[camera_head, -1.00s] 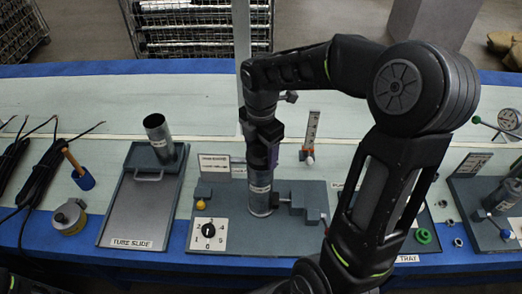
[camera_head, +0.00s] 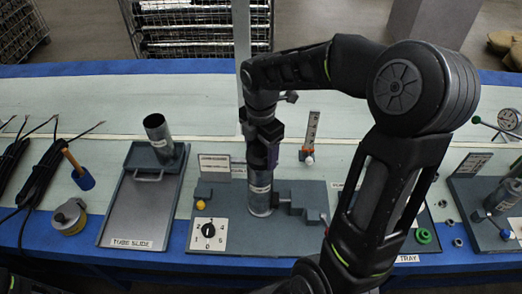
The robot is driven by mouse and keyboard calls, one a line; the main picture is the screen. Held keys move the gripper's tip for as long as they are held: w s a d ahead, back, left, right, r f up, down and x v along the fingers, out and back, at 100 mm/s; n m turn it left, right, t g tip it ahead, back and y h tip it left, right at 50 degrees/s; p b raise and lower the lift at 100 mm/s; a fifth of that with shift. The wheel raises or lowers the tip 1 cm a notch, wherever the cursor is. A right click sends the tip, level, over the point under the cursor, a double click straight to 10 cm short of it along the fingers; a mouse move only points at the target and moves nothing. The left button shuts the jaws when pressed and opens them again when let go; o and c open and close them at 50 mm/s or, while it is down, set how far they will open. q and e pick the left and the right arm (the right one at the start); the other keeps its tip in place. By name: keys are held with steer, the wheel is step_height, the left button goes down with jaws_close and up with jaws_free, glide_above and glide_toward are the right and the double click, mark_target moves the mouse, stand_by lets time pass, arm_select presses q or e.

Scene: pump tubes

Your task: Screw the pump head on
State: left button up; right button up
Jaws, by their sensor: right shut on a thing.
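My right arm comes in from the right and reaches over the grey base plate (camera_head: 250,235) in the middle of the bench. My right gripper (camera_head: 268,145) points down and is shut at the top of an upright grey tube (camera_head: 261,195) standing on that plate. The jaws and what they hold are dark and partly hidden, so I cannot make out the pump head or its seating. A white dial panel (camera_head: 208,234) with a black knob sits at the plate's front left. My left gripper is not in view.
A tray labelled "TUBE SLIDE" (camera_head: 118,212) with a tilted metal tube (camera_head: 159,138) stands on the left. Further left are a blue brush (camera_head: 82,179), a round gauge-like tin (camera_head: 70,217) and black cables (camera_head: 42,172). A small fixture (camera_head: 496,200) stands at the right.

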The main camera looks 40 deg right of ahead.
steer(key=m, duration=0.3)
steer(key=shift+m, duration=0.3)
steer(key=shift+m+b, duration=0.4)
steer(key=shift+m, duration=1.2)
steer(key=shift+m, duration=0.7)
steer(key=shift+s+m, duration=0.1)
steer(key=shift+m, duration=1)
